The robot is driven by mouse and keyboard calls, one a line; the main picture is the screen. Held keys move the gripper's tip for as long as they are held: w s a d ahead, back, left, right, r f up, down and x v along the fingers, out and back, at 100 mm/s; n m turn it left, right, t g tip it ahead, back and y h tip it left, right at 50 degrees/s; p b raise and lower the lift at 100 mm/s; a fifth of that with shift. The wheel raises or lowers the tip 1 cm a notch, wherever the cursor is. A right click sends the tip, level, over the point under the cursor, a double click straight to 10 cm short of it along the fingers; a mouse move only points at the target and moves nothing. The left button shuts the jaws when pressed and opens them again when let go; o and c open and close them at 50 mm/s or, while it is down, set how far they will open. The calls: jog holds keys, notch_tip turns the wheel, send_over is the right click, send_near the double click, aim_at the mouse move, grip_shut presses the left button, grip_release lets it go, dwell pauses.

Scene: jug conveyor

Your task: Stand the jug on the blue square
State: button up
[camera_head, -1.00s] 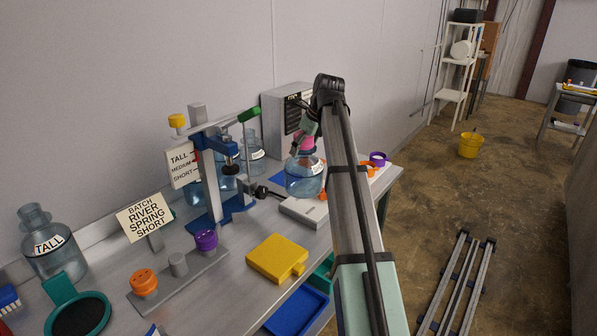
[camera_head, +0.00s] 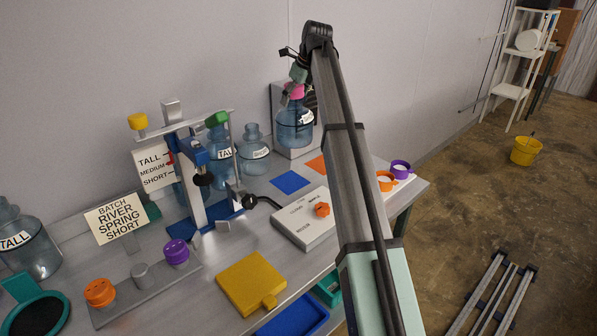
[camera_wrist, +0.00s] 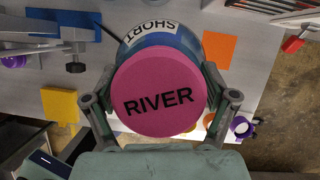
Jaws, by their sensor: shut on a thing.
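My gripper (camera_head: 294,88) is shut on the pink cap (camera_wrist: 158,92) marked RIVER, on top of a clear bluish jug (camera_head: 294,128). The jug hangs upright. Its SHORT label (camera_wrist: 151,38) shows in the wrist view. The blue square (camera_head: 291,181) lies bare on the bench, lower in the head view than the jug and slightly left of its middle. The jug looks raised clear of the bench, with a grey box behind it. In the wrist view I cannot see the blue square; the jug and cap fill the middle.
An orange square (camera_head: 317,164) lies right of the blue one. Other jugs (camera_head: 253,152) and a blue-based press (camera_head: 205,190) stand to the left. A grey scale-like device (camera_head: 303,222) sits in front. Purple and orange cups (camera_head: 400,169) stand at the right end.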

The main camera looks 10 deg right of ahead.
aim_at(308, 119)
notch_tip(308, 119, down, 20)
jog(key=p, duration=0.5)
jog(key=shift+r, duration=0.2)
jog(key=shift+f, duration=0.2)
jog(key=o, duration=1.6)
jog(key=shift+o, duration=0.2)
jog(key=b+v, duration=0.3)
jog(key=v, duration=0.9)
jog(key=shift+a+r, duration=0.1)
jog(key=shift+r, duration=0.15)
